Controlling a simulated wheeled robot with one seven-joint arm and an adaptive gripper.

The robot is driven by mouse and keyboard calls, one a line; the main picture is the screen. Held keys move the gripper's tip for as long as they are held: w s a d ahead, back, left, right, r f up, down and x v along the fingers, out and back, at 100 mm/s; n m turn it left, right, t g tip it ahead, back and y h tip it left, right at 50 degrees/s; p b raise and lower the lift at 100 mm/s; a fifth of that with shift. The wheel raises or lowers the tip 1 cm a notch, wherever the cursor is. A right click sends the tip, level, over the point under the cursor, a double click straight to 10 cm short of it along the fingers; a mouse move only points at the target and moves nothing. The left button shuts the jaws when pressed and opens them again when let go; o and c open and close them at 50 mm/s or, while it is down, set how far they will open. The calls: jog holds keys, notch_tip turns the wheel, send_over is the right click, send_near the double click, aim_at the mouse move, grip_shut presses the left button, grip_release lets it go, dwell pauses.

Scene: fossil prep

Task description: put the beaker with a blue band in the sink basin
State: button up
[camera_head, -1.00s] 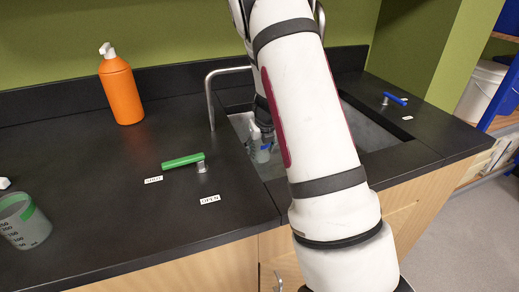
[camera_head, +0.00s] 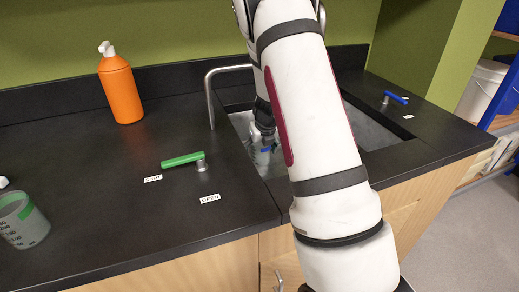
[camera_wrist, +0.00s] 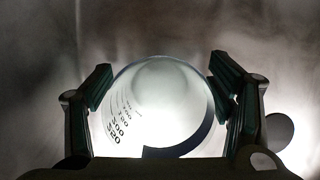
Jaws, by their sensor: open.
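The clear beaker (camera_wrist: 160,105) with dark volume marks and a dark blue band (camera_wrist: 182,146) lies between my fingers in the wrist view. My gripper (camera_wrist: 160,80) is open, with one finger on each side of the beaker; whether either finger still touches it is hard to tell. In the head view my gripper (camera_head: 263,137) is down inside the sink basin (camera_head: 372,130), at its left part. A small bit of the blue band (camera_head: 268,149) shows below it. My arm hides the middle of the basin and most of the beaker.
A green-banded beaker (camera_head: 22,228) stands at the counter's front left. An orange bottle (camera_head: 121,92) stands at the back. A green lever (camera_head: 183,160), a metal faucet (camera_head: 210,95) and a blue lever (camera_head: 396,97) surround the basin. The left counter's middle is clear.

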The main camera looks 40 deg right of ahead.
jog(key=p+v, duration=0.2)
jog(key=v, duration=0.5)
jog(key=shift+r, duration=0.3)
jog(key=shift+s, duration=0.2)
